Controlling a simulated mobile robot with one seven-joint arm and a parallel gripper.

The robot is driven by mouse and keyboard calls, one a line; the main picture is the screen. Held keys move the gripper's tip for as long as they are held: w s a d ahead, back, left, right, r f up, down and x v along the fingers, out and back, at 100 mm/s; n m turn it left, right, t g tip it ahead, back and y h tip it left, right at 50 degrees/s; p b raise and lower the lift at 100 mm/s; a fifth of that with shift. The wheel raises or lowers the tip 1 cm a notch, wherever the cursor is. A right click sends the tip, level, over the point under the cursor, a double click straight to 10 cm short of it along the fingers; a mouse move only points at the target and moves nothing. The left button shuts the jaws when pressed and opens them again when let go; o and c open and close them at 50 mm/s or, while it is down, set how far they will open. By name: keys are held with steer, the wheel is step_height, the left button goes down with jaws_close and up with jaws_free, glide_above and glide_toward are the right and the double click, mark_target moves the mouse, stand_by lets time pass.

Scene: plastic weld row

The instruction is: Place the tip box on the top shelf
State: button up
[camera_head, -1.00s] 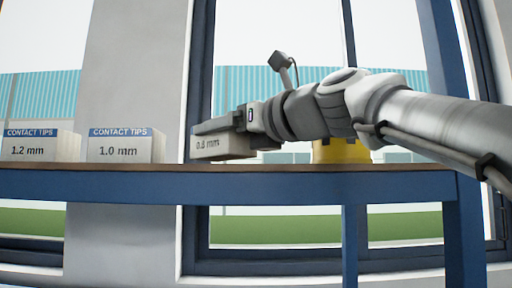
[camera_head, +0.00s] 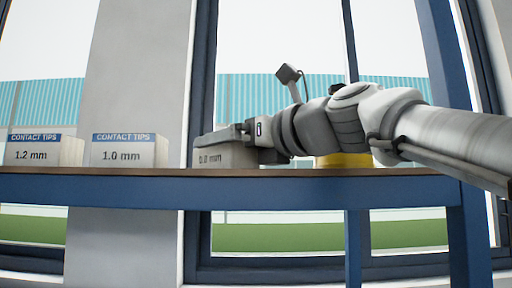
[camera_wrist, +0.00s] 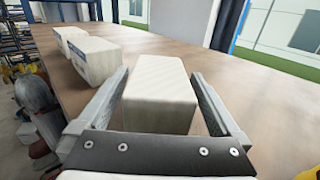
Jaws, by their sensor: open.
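The tip box (camera_head: 226,155), a pale carton with a size marking that looks like 0.8 mm, sits on the brown-topped shelf (camera_head: 330,172). Its base appears to rest flat on the surface. My gripper (camera_head: 222,134) is around the box from the right, and a finger hides the upper part of its front. In the wrist view, the box (camera_wrist: 160,90) stands between my two spread fingers, with a visible gap on each side. The jaws are open and not clamping it.
Two similar boxes marked CONTACT TIPS, 1.0 mm (camera_head: 124,152) and 1.2 mm (camera_head: 33,151), stand in a row to the left. A yellow object (camera_head: 343,160) is on the shelf behind my arm. The wrist view shows bare shelf right of the box.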

steer(key=b+v, duration=0.1)
steer(key=v, duration=1)
steer(key=shift+s+b, duration=0.1)
steer(key=shift+b, duration=0.25)
